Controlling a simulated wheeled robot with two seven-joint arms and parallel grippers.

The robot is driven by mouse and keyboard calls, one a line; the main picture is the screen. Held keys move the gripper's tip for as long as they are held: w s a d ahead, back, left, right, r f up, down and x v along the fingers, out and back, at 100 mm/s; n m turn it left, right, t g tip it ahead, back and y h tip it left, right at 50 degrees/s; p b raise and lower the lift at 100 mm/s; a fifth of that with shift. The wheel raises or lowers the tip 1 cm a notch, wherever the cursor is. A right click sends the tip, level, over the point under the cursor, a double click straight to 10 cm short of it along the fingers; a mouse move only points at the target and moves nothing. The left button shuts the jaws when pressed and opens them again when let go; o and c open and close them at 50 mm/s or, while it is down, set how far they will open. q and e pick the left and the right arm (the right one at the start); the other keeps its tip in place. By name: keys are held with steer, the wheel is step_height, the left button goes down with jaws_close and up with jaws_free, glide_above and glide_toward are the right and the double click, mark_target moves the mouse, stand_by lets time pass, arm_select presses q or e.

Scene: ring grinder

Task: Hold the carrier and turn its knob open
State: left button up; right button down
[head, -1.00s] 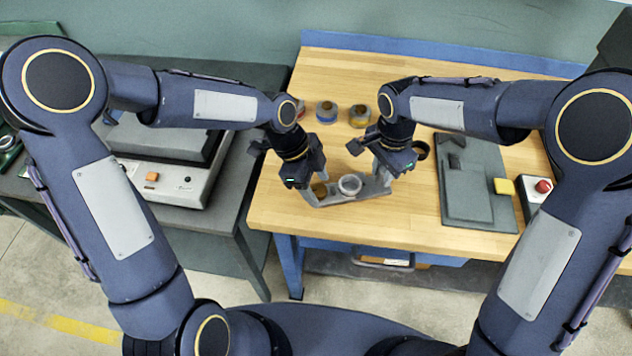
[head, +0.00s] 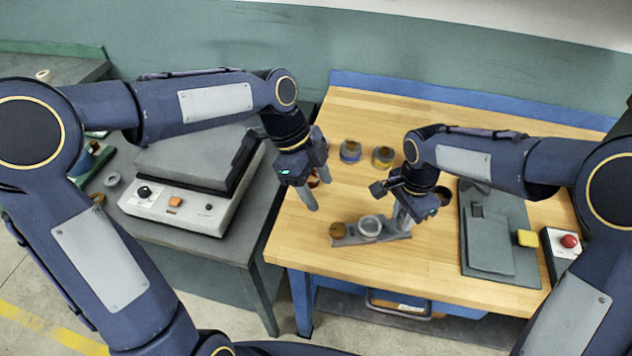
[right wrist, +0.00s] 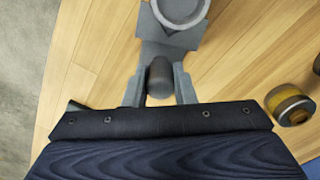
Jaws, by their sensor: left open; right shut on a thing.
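The grey carrier (head: 385,236) lies on the front part of the wooden table, with a pale ring-shaped cup (head: 370,226) in its middle and a brown round knob (head: 338,230) at its left end. My right gripper (head: 401,218) is shut on the dark upright handle (right wrist: 160,78) at the carrier's right end; the right wrist view shows one finger on each side of it. My left gripper (head: 316,190) is open and empty, above and to the left of the knob and apart from it. I cannot tell how far the knob is turned.
Several small brown-topped jars, such as one with a blue band (head: 350,151) and a yellow one (head: 382,157), stand behind the carrier. A grey panel (head: 492,245) with a yellow block and a red-button box (head: 566,243) lie right. A machine (head: 185,212) stands on the left bench.

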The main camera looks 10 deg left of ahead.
steer(key=shift+w, duration=0.15)
stand_by(0.3)
steer(key=shift+w+a, duration=0.2)
steer(key=shift+w, duration=0.55)
steer(key=shift+w+a, duration=0.15)
steer(key=shift+w, duration=0.55)
steer(key=c, duration=1.1)
jaws_free()
step_height(320, 180, up, 12)
steer(key=shift+r, duration=0.1)
